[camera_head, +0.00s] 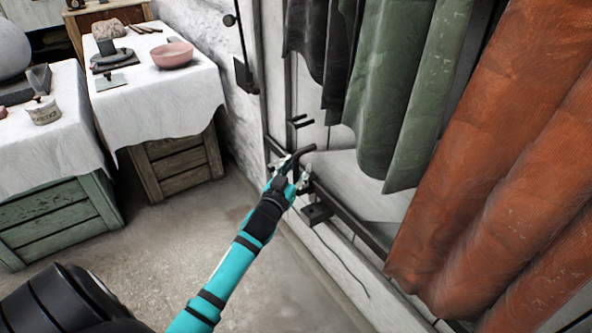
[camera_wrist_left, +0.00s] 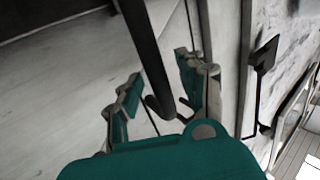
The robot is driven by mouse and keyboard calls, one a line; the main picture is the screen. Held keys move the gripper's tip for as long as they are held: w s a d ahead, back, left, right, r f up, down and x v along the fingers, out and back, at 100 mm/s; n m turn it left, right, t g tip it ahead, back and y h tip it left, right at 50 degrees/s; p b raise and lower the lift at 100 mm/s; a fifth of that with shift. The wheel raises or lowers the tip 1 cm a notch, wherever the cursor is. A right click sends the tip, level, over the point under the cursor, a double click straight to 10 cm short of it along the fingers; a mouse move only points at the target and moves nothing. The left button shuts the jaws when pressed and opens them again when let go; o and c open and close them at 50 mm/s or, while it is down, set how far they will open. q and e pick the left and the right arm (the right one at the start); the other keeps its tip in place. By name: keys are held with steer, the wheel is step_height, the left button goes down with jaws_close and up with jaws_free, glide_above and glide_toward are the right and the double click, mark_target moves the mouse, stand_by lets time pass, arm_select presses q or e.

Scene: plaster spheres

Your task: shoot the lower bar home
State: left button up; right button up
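The lower bar (camera_head: 350,220) is a dark rod low on the pale door, with a bent handle (camera_head: 302,154) at its near-left end. My left gripper (camera_head: 292,174) is at this handle. In the left wrist view the dark handle (camera_wrist_left: 150,60) comes down from the top, and its hooked end lies between the two teal fingers of the left gripper (camera_wrist_left: 160,95). The fingers stand apart, with gaps visible on both sides of the handle, so the gripper is open around it. The bar's far end is hidden behind the curtains. My right gripper is in neither view.
Green curtains (camera_head: 405,90) and rust-orange curtains (camera_head: 500,170) hang over the door on the right. A dark bracket (camera_head: 317,213) sticks out below the bar. White-draped tables (camera_head: 160,100) with pottery stand at the left. The floor (camera_head: 180,230) between is clear.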

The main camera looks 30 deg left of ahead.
arm_select(q)
jaws_close()
steer(key=shift+f, duration=0.15)
stand_by(0.7)
